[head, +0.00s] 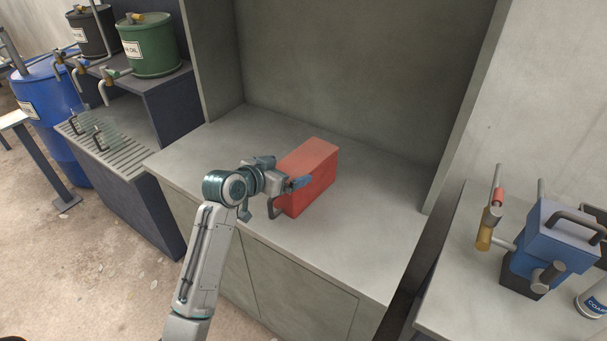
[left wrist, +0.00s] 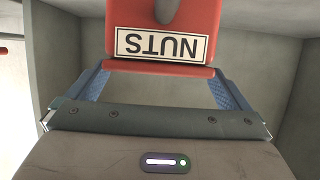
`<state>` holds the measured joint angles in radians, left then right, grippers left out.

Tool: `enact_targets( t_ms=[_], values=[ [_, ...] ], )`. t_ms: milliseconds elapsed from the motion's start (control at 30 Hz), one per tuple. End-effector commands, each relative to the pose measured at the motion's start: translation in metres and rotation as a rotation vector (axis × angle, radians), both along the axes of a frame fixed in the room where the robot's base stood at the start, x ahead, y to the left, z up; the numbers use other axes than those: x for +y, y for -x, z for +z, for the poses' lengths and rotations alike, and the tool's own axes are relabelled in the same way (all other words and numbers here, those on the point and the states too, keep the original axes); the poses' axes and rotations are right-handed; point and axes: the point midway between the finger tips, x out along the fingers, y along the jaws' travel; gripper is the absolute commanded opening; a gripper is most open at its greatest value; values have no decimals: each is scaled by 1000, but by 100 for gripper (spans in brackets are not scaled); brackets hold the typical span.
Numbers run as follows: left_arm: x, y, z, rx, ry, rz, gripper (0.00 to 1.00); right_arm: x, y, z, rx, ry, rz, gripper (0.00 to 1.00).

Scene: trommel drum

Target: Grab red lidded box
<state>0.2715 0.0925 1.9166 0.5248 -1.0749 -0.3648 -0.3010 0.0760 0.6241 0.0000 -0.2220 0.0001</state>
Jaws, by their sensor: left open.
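The red box (head: 318,172) stands on the grey counter of a recessed bay. In the left wrist view, its near face (left wrist: 210,20) carries a white label reading NUTS (left wrist: 160,46), upside down in the picture. My left gripper (head: 284,174) is at the near left end of the box and hides part of it. In the left wrist view its blue fingers (left wrist: 160,82) are spread wide, with the box end just beyond or between their tips. I cannot tell whether they touch it. The gap between the fingers is empty nearer the palm. My right gripper is not in view.
The grey counter (head: 345,240) is bare around the box, with bay walls behind and beside it. On the right, a blue device (head: 555,240) with a handle stands on another counter. On the left are a green drum (head: 150,45) and a blue barrel (head: 50,108).

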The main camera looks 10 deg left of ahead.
Motion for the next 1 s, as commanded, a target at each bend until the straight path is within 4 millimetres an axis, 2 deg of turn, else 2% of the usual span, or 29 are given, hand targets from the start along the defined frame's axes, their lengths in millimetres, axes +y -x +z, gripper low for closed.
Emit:
enact_targets(
  t_ms=[67,200,500,867,1000],
  values=[
    [-9,-11,3,2,4,0,100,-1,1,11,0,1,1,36],
    [-13,-24,-7,1,0,0,100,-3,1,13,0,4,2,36],
    [-14,-27,-10,1,-1,1,98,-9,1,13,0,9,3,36],
    [-14,-27,-10,1,-1,1,27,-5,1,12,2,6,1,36],
    [-14,-27,-8,-2,0,1,26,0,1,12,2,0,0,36]
  ],
)
